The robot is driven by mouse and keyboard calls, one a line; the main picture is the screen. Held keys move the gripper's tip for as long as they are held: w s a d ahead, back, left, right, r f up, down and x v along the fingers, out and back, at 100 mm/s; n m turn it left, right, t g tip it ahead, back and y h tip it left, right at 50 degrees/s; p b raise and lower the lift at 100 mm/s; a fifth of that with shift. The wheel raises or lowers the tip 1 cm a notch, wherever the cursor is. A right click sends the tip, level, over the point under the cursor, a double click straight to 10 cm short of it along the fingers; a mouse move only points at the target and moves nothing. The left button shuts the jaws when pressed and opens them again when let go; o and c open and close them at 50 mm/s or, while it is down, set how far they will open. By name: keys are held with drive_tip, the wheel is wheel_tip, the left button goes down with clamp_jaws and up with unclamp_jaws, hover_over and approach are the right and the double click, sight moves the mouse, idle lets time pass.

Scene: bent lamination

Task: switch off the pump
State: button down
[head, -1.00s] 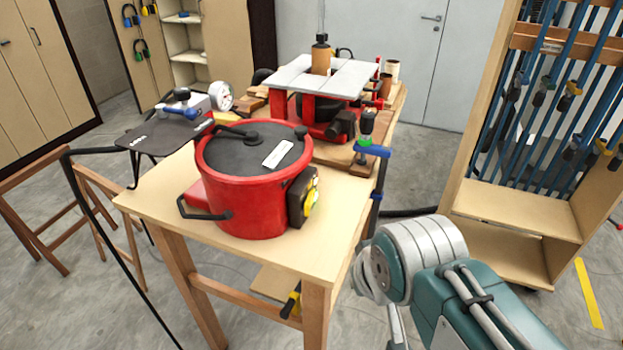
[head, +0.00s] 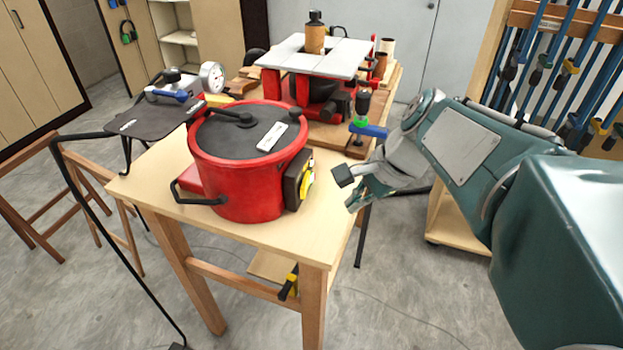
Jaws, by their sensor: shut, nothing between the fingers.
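A large red pot-shaped unit (head: 248,180) with a dark lid and a white label stands on the wooden table; I take it for the pump. On its right side is a black box with a yellow front (head: 305,183), seen at an angle, so its switch position cannot be told. My gripper (head: 350,190) is to the right of this yellow-fronted box, apart from it, near the table's right edge. It is shut and empty, with its fingers pointing left toward the box.
A router table (head: 315,58) with a pale top and a bottle on it stands behind the pot. A blue clamp (head: 368,130) stands at the table's back right. A pressure gauge (head: 212,76) and a blue-handled valve (head: 172,95) are at left. The wooden tabletop (head: 275,235) is bare in front.

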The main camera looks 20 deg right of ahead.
sight(306, 185)
drive_tip(key=w+d+m+t+y, duration=0.1)
drive_tip(key=w+d+m+y, duration=0.2)
drive_tip(key=w+d+m, duration=0.3)
drive_tip(key=d+m, duration=0.1)
drive_tip(key=m, duration=0.1)
drive_tip(key=shift+w+r+m, duration=0.2)
drive_tip(key=shift+w+m, duration=0.1)
drive_tip(key=shift+a, duration=0.2)
drive_tip(key=x, duration=0.9)
drive_tip(key=shift+a+f, duration=0.1)
drive_tip(key=shift+a, duration=0.15)
drive_tip(key=w+a, duration=0.1)
drive_tip(key=a, duration=0.2)
drive_tip(key=shift+w+f, duration=0.2)
drive_tip(key=shift+w, duration=0.15)
drive_tip(key=shift+w+a, duration=0.2)
drive_tip(key=shift+a, duration=0.2)
